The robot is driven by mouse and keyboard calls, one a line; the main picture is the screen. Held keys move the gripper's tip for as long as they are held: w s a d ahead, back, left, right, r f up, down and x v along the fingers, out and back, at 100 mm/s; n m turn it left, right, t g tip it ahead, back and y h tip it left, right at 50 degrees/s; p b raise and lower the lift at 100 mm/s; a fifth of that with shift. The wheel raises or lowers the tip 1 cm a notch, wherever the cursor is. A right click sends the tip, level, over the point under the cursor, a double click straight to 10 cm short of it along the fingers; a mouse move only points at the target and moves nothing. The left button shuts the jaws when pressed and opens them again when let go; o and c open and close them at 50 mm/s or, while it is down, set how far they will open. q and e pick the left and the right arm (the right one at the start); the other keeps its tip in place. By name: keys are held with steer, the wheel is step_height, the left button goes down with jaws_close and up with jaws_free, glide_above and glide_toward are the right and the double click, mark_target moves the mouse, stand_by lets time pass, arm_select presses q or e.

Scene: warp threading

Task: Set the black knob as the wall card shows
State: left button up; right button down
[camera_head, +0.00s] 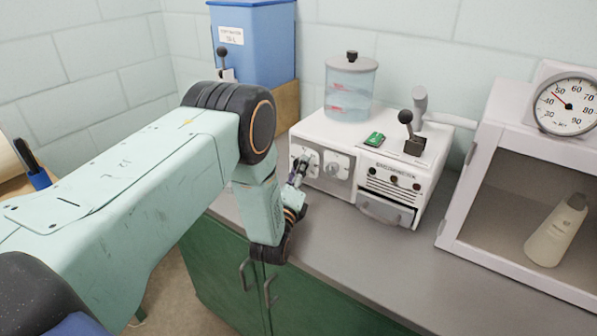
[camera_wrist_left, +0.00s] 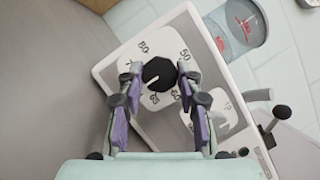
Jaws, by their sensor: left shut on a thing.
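The black knob (camera_wrist_left: 159,74) shows in the left wrist view, on a white numbered dial plate (camera_wrist_left: 140,58) on the front of the white machine (camera_head: 385,148). A white line on the knob runs toward the lower left, near a number that looks like 65. My left gripper (camera_wrist_left: 158,70) has one finger on each side of the knob and is shut on it. I cannot make out a wall card. My right gripper is not in view.
A second dial plate (camera_head: 335,166) sits right of the gripper. A lever (camera_head: 412,135), a green piece (camera_head: 374,139) and a clear tank (camera_head: 350,88) are on the machine. A glass-fronted cabinet (camera_head: 480,165) with a gauge (camera_head: 568,104) stands right. The grey counter (camera_head: 350,255) in front is clear.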

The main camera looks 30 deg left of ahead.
arm_select(q)
steer(key=shift+f, duration=0.15)
stand_by(0.3)
steer(key=o, duration=0.8)
steer(key=shift+c, duration=0.2)
steer(key=o, duration=0.4)
